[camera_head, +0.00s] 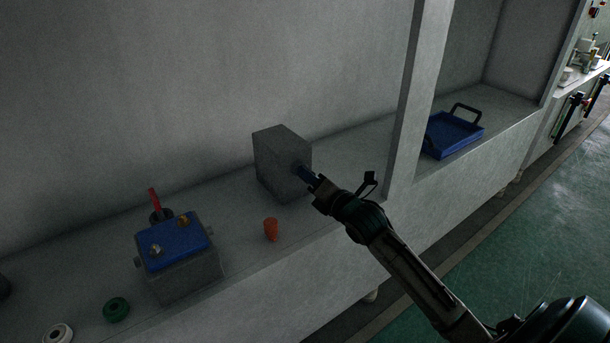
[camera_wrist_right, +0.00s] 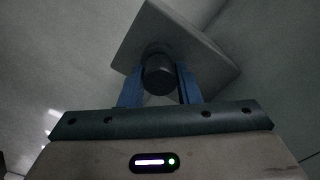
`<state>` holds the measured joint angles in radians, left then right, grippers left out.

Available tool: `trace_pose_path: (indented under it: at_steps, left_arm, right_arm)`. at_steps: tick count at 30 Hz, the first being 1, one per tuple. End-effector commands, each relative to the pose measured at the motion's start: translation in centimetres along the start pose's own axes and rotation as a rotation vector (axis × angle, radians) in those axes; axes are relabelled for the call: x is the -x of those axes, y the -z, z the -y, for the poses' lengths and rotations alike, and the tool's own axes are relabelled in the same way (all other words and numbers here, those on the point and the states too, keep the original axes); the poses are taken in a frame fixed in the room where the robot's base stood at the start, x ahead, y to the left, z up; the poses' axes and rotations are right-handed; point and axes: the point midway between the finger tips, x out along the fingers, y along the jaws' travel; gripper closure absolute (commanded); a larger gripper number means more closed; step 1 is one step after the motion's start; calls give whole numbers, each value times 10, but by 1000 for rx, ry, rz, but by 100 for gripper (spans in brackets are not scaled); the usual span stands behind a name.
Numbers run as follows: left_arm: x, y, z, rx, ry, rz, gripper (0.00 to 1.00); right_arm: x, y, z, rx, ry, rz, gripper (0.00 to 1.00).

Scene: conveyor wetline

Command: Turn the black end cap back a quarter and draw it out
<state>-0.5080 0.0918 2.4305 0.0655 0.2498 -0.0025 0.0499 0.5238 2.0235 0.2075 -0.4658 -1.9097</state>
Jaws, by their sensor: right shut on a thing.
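The black end cap (camera_wrist_right: 159,76) is a dark round knob on the face of a grey block (camera_wrist_right: 150,28) in the right wrist view. In the head view the grey block (camera_head: 277,160) stands on the bench. My left gripper is not in view.
A grey box with a blue top (camera_head: 172,243) is at left, near a green ring (camera_head: 117,309) and a white ring (camera_head: 58,334). A blue tray (camera_head: 452,136) lies beyond the upright post (camera_head: 414,100).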

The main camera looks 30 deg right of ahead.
Motion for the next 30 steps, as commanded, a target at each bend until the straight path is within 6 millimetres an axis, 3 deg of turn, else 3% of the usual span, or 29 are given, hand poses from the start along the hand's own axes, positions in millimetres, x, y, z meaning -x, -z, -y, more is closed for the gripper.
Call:
trace_pose_path:
  at_steps: [8,9,12,13,23,26,30]
  left_arm:
    - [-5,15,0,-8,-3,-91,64]
    - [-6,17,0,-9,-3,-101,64]
    - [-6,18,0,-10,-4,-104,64]
    - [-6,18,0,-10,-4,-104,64]
    - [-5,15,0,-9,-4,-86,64]
    - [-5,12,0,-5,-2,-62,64]
    - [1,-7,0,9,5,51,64]
  right_arm:
    - [0,0,0,88,-1,0,99]
    - [0,0,0,92,-1,0,66]
    - [0,0,0,90,-1,0,47]
    - [0,0,0,90,-1,0,45]
    - [3,0,0,90,1,0,45]
    - [11,0,0,92,2,0,45]
    - [32,0,0,94,1,-4,45]
